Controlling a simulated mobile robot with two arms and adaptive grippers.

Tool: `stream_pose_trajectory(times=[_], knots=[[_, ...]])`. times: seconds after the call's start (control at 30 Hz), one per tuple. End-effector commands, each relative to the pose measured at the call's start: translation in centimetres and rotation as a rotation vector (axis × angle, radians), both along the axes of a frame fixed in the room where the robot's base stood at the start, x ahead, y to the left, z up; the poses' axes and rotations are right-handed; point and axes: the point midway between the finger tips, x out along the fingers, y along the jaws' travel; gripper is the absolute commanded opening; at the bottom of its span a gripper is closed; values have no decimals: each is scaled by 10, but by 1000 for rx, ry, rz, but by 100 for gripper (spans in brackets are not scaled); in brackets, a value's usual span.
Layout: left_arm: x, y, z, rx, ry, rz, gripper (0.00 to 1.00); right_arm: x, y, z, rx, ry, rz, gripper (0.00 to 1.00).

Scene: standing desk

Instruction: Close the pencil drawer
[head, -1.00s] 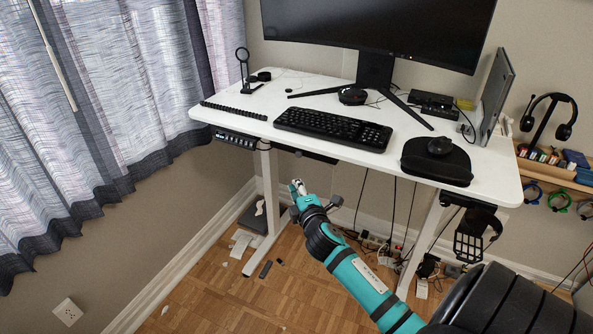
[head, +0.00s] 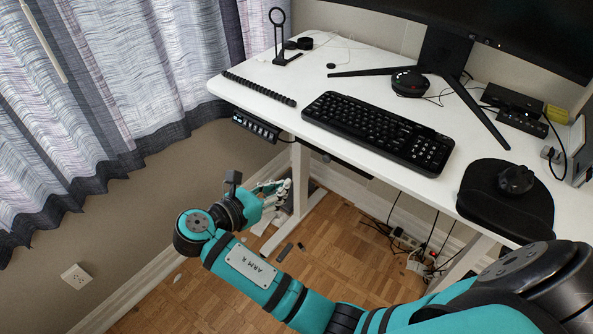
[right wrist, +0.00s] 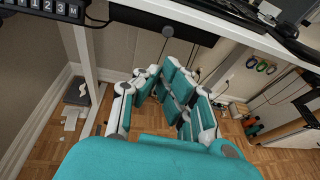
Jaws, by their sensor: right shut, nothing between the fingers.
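The pencil drawer (right wrist: 165,22) is a dark flat unit under the desk's front edge, with a round knob below its near edge in the right wrist view. In the head view only a dark strip of the drawer (head: 350,168) shows below the tabletop. I cannot tell how far it is pulled out. My right gripper (head: 284,185) is shut and empty, below the desk's front edge near the left leg. In the right wrist view the right gripper (right wrist: 163,72) is below the drawer and apart from it. My left gripper is not in view.
Desk legs and hanging cables stand below. The floor left of the leg is mostly clear.

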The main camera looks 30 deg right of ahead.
Motion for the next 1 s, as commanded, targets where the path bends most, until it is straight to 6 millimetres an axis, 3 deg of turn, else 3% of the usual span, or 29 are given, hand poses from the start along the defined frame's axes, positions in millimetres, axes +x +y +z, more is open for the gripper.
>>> stream_pose_trajectory(times=[0.2, 0.5, 0.7, 1.0], knots=[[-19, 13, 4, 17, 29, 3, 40, 13, -43, -12, -5, 0, -4, 0], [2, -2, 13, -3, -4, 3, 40, 31, -96, -23, -3, -1, -2, 0], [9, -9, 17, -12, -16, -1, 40, 37, -115, -25, 1, -2, -1, 0], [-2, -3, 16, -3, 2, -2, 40, 39, -118, -26, 2, -2, 1, 0]])
